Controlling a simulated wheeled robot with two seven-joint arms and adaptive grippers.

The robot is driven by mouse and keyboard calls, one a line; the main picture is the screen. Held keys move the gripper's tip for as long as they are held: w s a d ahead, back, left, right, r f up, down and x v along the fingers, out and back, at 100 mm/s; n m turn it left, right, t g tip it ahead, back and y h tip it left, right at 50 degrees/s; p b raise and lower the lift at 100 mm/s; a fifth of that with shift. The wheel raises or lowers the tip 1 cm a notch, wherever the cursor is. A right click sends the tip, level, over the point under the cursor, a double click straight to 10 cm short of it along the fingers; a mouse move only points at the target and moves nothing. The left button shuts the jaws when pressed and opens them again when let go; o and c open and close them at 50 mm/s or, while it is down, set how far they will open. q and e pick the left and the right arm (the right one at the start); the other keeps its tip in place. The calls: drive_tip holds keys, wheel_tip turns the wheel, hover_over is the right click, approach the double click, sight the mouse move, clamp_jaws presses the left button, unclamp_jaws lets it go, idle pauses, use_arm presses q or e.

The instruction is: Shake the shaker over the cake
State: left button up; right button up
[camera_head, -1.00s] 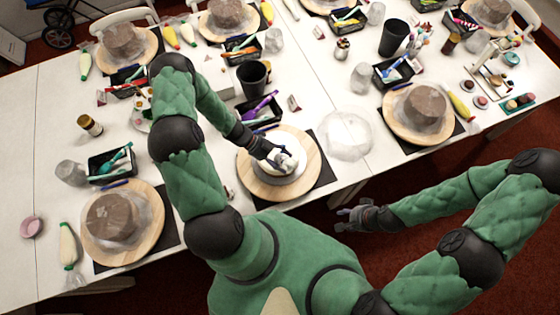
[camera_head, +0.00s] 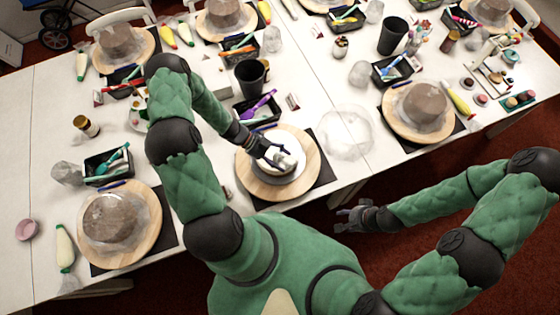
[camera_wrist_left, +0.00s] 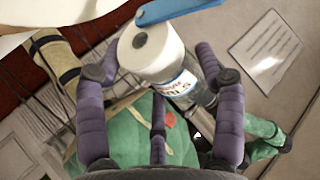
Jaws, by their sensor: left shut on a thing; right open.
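In the left wrist view the shaker (camera_wrist_left: 181,82) has a white cap and a printed label, and lies tilted between the dark purple fingers of the gripper (camera_wrist_left: 160,95). How far it is above the cake is hard to tell. My right gripper (camera_head: 365,217) is open and empty, off the table's near edge.
Other wooden turntables with brown wrapped cakes stand at left (camera_head: 152,232) and right (camera_head: 394,117).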

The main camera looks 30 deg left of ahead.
use_arm(q)
drive_tip(key=shift+a+r+h+b, duration=0.1)
drive_tip(key=shift+a+h+b, duration=0.05)
drive_tip(key=shift+h+b, duration=0.3)
idle(0.3)
drive_tip(key=shift+d+r, duration=0.3)
drive_tip(key=shift+d, duration=0.05)
drive_tip(key=shift+a+f+b, duration=0.3)
drive_tip(key=shift+f+b, duration=0.05)
drive_tip(key=shift+b, duration=0.15)
drive_tip(key=shift+w+a+r+n+h+b, duration=0.15)
drive_tip(key=shift+n+h+b, duration=0.15)
drive_tip(key=shift+h+b, duration=0.25)
drive_tip(key=shift+r, duration=0.1)
